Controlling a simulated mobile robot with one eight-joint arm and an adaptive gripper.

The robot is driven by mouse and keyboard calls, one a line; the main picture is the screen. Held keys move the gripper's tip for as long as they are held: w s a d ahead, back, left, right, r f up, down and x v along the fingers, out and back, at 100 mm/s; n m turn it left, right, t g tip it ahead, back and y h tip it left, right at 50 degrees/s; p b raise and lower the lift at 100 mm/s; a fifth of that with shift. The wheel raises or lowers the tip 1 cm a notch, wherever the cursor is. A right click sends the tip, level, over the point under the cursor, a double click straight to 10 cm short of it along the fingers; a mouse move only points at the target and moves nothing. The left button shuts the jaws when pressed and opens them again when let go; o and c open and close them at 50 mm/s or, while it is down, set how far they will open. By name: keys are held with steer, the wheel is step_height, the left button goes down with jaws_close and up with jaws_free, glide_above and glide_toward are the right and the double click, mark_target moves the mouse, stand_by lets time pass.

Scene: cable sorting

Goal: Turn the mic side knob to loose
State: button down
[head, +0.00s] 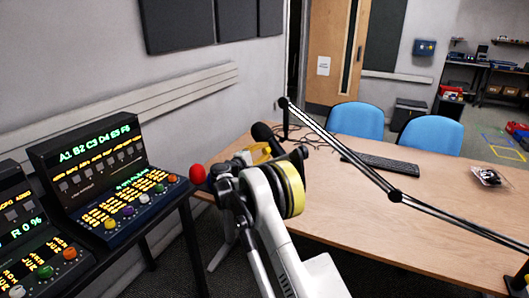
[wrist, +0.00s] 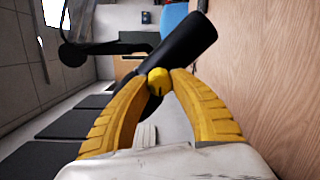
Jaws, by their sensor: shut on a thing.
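The black microphone (head: 263,133) is above the left end of the desk in the head view. In the wrist view the black microphone body (wrist: 190,45) slants from upper right to lower left, just past my fingertips. My gripper (wrist: 159,82) has its two yellow fingers closed on a small round yellow knob (wrist: 158,77) on the microphone's side. A dark mark shows on the knob's near face. In the head view my gripper (head: 271,151) is beside the microphone, and my own arm hides the knob.
A jointed boom arm (head: 345,152) crosses above the wooden desk (head: 425,178). A keyboard (head: 380,163), cables (head: 310,135) and blue chairs (head: 356,119) are behind it. Control panels (head: 105,175) stand at left. A red ball (head: 197,174) shows left of my arm.

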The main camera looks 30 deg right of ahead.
stand_by(0.3)
steer(key=c, duration=1.1)
jaws_free()
steer(key=shift+a, duration=0.1)
steer(key=v, duration=1.2)
steer(key=shift+r, duration=0.15)
